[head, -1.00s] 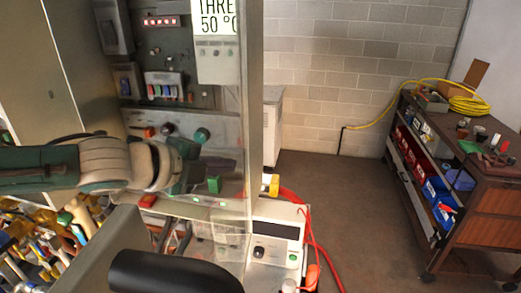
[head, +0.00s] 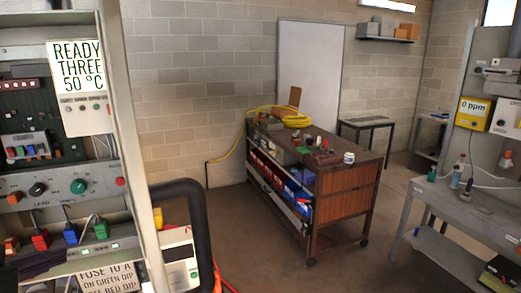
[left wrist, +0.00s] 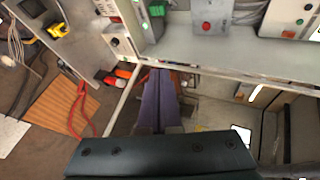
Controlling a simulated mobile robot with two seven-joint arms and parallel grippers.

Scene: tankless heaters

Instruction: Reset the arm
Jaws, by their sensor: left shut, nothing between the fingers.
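My left gripper (left wrist: 160,76) is shut and empty in the left wrist view, its two purple fingers side by side. It points toward the lower part of an equipment cabinet. In the head view, a dark part that looks like this gripper (head: 38,262) shows at the lower left, below the cabinet's control panel (head: 70,186). I cannot tell whether it touches the cabinet. My right gripper is not in view. A sign (head: 80,68) on the cabinet reads "READY THREE 50 °C". Red, blue and green plugs (head: 70,234) sit below the panel's knobs.
A black curved bar (head: 204,240) stands close in front, right of the cabinet. A brown wheeled cart (head: 345,196) with a yellow hose (head: 283,117) stands mid-room. A grey bench (head: 470,215) is at the right. Bare floor (head: 255,235) lies between cabinet and cart.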

